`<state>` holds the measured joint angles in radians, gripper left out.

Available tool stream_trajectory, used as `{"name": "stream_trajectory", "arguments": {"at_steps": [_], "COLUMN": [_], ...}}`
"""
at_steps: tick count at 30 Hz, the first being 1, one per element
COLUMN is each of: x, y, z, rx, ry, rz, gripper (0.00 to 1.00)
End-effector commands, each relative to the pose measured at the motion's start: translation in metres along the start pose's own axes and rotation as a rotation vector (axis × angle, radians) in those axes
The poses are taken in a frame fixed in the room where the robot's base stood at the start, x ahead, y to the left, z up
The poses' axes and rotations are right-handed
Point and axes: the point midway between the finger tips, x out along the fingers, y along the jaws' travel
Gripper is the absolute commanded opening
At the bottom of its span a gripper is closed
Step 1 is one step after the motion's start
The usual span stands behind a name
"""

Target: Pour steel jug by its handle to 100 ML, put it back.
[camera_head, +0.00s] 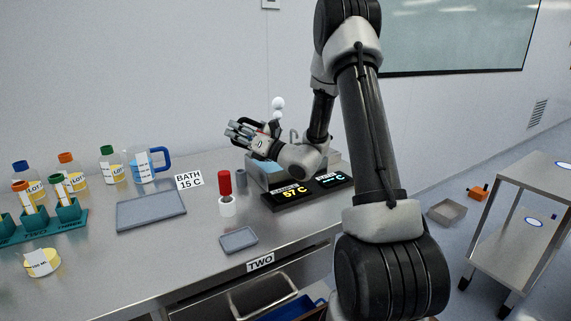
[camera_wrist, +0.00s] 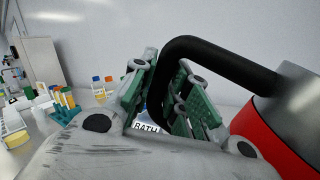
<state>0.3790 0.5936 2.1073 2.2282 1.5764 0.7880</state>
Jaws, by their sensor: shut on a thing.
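In the wrist view, the steel jug (camera_wrist: 302,92) shows at the right edge, with a grey metal upper part, a red lower band and a black loop handle (camera_wrist: 225,62). My gripper (camera_wrist: 170,95) is shut on that handle, its green-padded fingers on either side. The jug appears tilted in this view, and its spout and contents are out of sight. In the head view, my gripper (camera_head: 246,136) is over the back of the bench near the bath; the jug is mostly hidden there. A low vessel (camera_head: 42,263) with yellow content and an ML label stands at the front left.
A blue-handled measuring jug (camera_head: 142,168), several capped bottles (camera_head: 68,170) and a teal tube rack (camera_head: 68,217) stand at left. A grey mat (camera_head: 151,210) lies empty mid-bench. A red-topped item (camera_head: 226,195), small tray (camera_head: 238,240) and 57 C display (camera_head: 289,195) are nearer my arm.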

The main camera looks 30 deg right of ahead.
Motion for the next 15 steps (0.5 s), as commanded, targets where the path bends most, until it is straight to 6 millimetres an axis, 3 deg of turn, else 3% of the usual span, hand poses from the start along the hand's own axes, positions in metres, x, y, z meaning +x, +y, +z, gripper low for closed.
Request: {"name": "stream_trajectory", "arguments": {"at_steps": [8, 15], "x": [0.01, 0.01], "y": [0.015, 0.015], "z": [-0.052, -0.056], "rx": [-0.392, -0.423], "ry": [0.264, 0.284], "rz": [0.001, -0.002], "gripper": [0.0, 0.0]}}
